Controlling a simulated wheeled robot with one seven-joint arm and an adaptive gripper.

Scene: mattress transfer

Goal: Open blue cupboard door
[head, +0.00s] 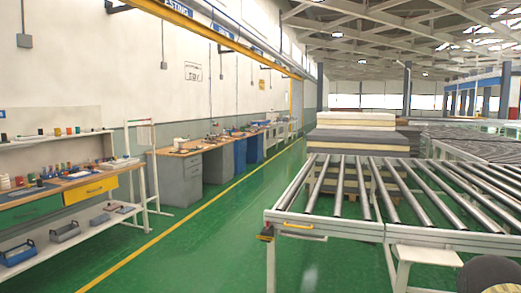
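Blue cupboard fronts (240,154) show in the head view under the far part of the workbench row along the left wall. They are small at this distance, and I cannot tell one door from another or make out handles. They look closed. My gripper is not in view.
A roller conveyor table (350,231) fills the right, with stacked mattresses (355,121) behind it. Grey drawer units (180,179) stand before the blue fronts. A shelved bench (60,191) with a yellow drawer (91,190) is at left. Clear green floor (205,233) runs between.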

